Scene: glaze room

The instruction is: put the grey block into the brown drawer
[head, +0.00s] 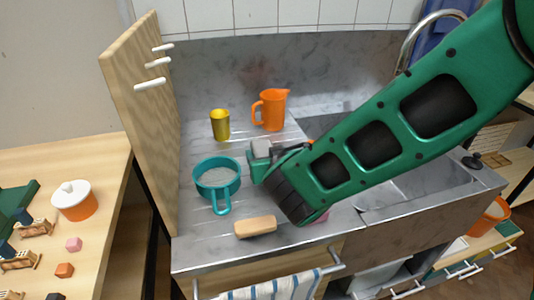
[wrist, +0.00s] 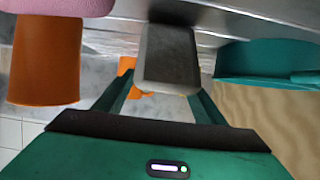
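The grey block (wrist: 168,58) is between my fingers in the wrist view, and both fingers appear to press its sides. In the head view, my gripper (head: 262,160) is over the steel counter, just right of the teal pan, and a grey top of the block (head: 261,147) shows at its tip. My gripper also shows in the wrist view (wrist: 165,92). I cannot tell whether the block touches the counter. Wooden fronts show below the counter (head: 250,278), with a bar; which one is the brown drawer is unclear.
Near my gripper are a teal pan (head: 217,178), a tan block (head: 255,227), an orange jug (head: 271,110) and a yellow cup (head: 220,124). A striped towel (head: 275,288) hangs on the front bar. A tall wooden panel (head: 145,120) stands at the left. Drawers with white handles (head: 465,271) are low right.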

